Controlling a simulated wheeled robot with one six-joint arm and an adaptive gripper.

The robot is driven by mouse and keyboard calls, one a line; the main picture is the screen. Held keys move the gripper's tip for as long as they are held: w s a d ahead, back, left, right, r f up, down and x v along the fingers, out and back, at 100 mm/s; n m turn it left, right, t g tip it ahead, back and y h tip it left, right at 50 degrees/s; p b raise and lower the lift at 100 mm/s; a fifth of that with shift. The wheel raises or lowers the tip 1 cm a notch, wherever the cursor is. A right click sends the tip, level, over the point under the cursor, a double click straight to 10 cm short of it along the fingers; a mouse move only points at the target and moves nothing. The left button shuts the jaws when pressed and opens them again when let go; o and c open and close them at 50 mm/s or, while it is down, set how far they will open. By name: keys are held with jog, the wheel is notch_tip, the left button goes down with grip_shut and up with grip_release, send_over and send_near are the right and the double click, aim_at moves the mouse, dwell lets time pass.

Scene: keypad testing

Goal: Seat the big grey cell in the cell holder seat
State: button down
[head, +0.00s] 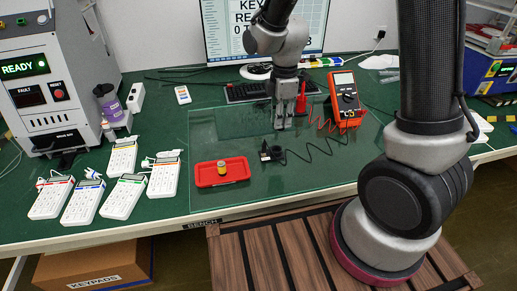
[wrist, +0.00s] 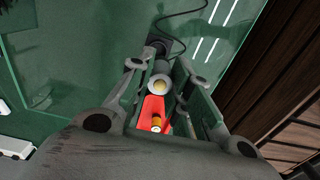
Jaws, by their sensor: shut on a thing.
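My gripper (head: 287,118) points down above the glass mat near the middle of the bench. In the wrist view my gripper (wrist: 166,72) is shut on the big grey cell (wrist: 160,84), a grey cylinder whose pale gold round end faces the camera. In the head view the cell is hard to tell from the fingers. The black cell holder (head: 271,154) with its cable lies on the mat, in front and slightly left of my gripper. In the wrist view a dark part with a cable shows just beyond the cell; I cannot tell whether they touch.
A red tray (head: 206,177) with a small orange-and-gold cell (head: 222,169) lies left of the holder. A red multimeter (head: 345,94) with leads stands at the right. Several white keypads (head: 124,156) lie at the left. The mat's front right is mostly clear.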

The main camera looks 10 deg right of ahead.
jog(key=f, duration=0.5)
jog(key=shift+w+a+f, duration=0.15)
jog(key=shift+a, duration=0.25)
jog(key=shift+f, duration=2.3)
jog(key=shift+f, duration=0.2)
jog(key=c, duration=1.3)
grip_release()
